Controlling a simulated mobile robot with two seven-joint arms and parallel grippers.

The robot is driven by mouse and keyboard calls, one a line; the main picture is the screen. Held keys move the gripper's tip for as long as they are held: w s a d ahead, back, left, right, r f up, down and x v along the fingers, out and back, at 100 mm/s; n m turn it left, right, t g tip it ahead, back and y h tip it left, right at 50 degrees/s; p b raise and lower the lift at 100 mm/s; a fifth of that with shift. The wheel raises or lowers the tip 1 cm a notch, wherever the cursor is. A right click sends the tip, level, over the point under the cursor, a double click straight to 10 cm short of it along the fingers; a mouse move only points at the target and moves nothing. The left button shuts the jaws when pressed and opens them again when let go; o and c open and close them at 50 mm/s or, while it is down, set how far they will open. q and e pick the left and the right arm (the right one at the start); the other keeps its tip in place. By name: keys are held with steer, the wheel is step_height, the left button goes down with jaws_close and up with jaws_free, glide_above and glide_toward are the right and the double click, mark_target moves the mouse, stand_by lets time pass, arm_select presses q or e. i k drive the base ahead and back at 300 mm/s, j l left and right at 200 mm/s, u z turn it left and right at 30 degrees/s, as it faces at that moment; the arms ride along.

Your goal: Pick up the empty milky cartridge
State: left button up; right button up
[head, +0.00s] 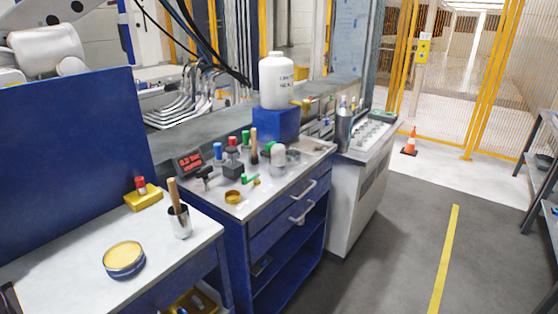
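A small whitish, translucent-looking cylinder (278,155) with a rounded top stands upright on the blue cabinet's worktop (285,182). It may be the milky cartridge; at this size I cannot tell whether it is empty. Around it stand small pieces with red, green and blue tops, including a red-topped one (232,142) and a blue-topped one (218,151). Neither of my grippers shows in the head view.
A large white bottle (276,82) stands on a blue block (275,122). A red-digit display (189,163) sits on the worktop. Floor to the right (390,230) is clear.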

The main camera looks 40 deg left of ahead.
mark_target(278, 151)
steer(key=i+u, duration=0.15)
steer(key=u, duration=1.4)
steer(key=i+l+u, duration=0.15)
steer(key=l+u, duration=0.15)
steer(key=u, duration=0.15)
steer(key=i+l+u, duration=0.1)
steer(key=l+u, duration=0.3)
steer(key=i+l+u, duration=0.1)
steer(key=l+u, duration=0.35)
steer(key=l, duration=0.35)
steer(key=l+u, duration=0.1)
steer(key=l, duration=0.75)
